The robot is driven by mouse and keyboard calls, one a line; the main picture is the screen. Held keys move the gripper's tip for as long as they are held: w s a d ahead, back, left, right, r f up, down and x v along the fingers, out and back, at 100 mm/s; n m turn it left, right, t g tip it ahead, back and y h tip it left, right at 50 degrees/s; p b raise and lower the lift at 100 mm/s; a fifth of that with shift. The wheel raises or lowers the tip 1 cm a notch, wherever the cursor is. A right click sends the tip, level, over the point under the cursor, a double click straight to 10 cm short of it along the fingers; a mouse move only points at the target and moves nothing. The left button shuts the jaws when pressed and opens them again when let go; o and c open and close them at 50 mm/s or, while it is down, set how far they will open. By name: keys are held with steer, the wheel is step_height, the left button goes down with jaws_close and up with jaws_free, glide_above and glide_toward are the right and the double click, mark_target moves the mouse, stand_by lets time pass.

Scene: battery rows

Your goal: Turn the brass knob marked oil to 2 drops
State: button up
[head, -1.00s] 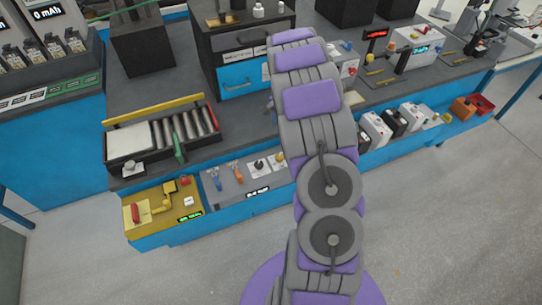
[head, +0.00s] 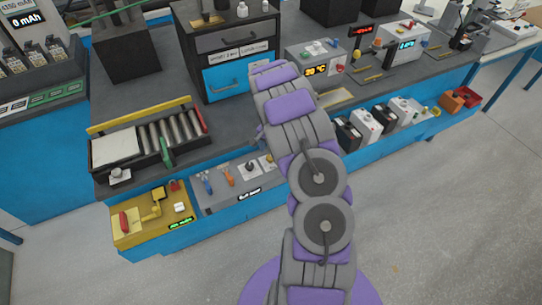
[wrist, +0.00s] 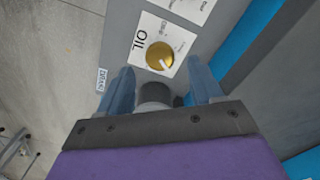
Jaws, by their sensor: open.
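The brass knob (wrist: 159,54) sits on a white plate marked OIL (wrist: 141,42) in the wrist view. A pale pointer line on the knob runs toward its lower right edge. The small dial lettering is too blurred to read. My gripper (wrist: 161,70) is open, with one blue finger on each side below the knob. Its fingers do not close on anything. A dark round part (wrist: 155,95) shows between the fingers, below the knob. In the head view my arm covers the gripper and most of the knob's area.
A grey panel (wrist: 117,35) carries the plate, with a small DRAIN label (wrist: 101,80) at its left edge.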

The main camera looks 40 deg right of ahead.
mark_target(270, 157)
steer(key=f, duration=0.3)
steer(key=shift+a+f, duration=0.15)
steer(key=shift+a, duration=0.1)
steer(key=shift+d, duration=0.1)
steer(key=shift+c, duration=1.2)
steer(key=c, duration=0.8)
steer(key=shift+n, duration=0.4)
